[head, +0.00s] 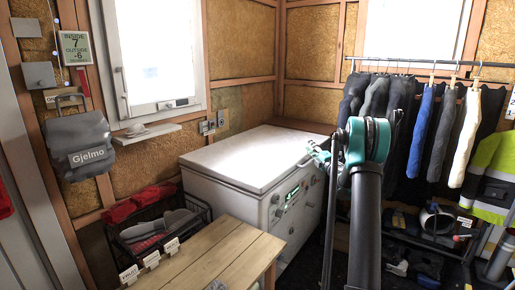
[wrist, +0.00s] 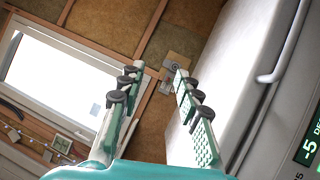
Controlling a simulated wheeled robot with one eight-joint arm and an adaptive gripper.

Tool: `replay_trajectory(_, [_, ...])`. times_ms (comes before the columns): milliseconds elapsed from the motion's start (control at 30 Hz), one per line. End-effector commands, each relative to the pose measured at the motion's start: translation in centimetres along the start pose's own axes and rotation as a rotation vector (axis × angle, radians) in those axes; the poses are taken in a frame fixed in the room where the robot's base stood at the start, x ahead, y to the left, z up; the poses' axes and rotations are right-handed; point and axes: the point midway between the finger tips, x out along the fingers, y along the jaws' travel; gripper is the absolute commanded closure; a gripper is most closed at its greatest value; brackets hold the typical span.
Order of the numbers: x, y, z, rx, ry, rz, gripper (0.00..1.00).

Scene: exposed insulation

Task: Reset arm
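My gripper (wrist: 160,105) shows in the wrist view with its two fingers spread apart and nothing between them. In the head view my gripper (head: 318,152) is partly hidden by my own arm, in front of the white chest freezer (head: 245,160). In the wrist view the freezer (wrist: 235,75) lies just right of the fingers, with its handle and a green display reading -5 at the right edge. I cannot tell the exact gap between gripper and freezer.
A wooden bench (head: 215,255) stands at the front, with a wire basket (head: 160,225) beside it. Clothes on a rack (head: 430,66) hang at the right, above shoes and gear. A small wall shelf (head: 147,133) is below the window (head: 155,50). A grey bag (head: 80,150) hangs left.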

Motion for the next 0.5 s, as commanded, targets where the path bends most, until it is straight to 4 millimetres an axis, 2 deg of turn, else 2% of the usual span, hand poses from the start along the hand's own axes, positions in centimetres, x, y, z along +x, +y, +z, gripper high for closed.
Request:
replay_trajectory(33, [-0.5, 1.9, 0.2, 0.048, -0.062, -0.002, 0.66])
replay_trajectory(200, [-3.1, 6.3, 1.4, 0.24, -0.28, -0.019, 0.66])
replay_trajectory(367, [-7.3, 8.5, 1.3, 0.433, -0.473, -0.056, 0.66])
replay_trajectory(500, [-12.1, 8.9, 0.1, 0.612, -0.633, -0.107, 0.66])
